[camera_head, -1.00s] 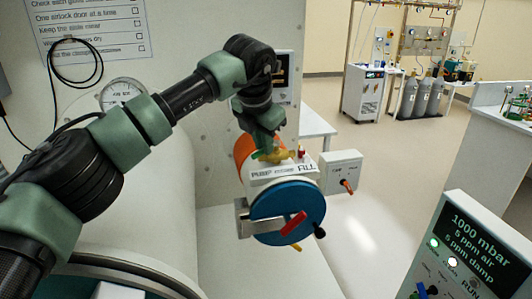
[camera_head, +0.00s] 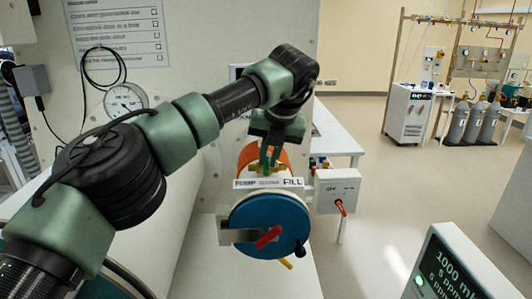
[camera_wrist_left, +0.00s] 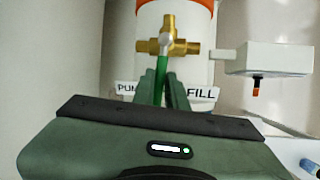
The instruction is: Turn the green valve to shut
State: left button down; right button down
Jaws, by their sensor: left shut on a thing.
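The valve is a brass cross fitting (camera_wrist_left: 168,38) on top of a white cylinder with an orange band. Its green handle (camera_wrist_left: 160,82) points back from the fitting between the PUMP and FILL labels, in the left wrist view. My left gripper (camera_wrist_left: 162,80) is shut on this handle, with one finger on each side. In the head view, my left gripper (camera_head: 270,156) comes down from above onto the valve, and the fingers hide most of the green handle. My right gripper is not in view.
Below the labels is a blue round door (camera_head: 270,222) with a red handle. A white switch box (camera_head: 338,190) with an orange lever sits close to the right. A pressure gauge (camera_head: 124,99) is on the left wall. A display box (camera_head: 465,262) stands at lower right.

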pick_arm(q)
jog(key=shift+d+n, duration=0.25)
jog(key=shift+n, duration=0.35)
jog(key=c, duration=1.4)
grip_release()
jog(key=shift+w, duration=0.1)
jog(key=shift+c, duration=0.2)
jog(key=v, duration=0.7)
jog(key=shift+d+r+b, duration=0.2)
jog(key=shift+r+b, duration=0.15)
jog(key=shift+b, duration=0.05)
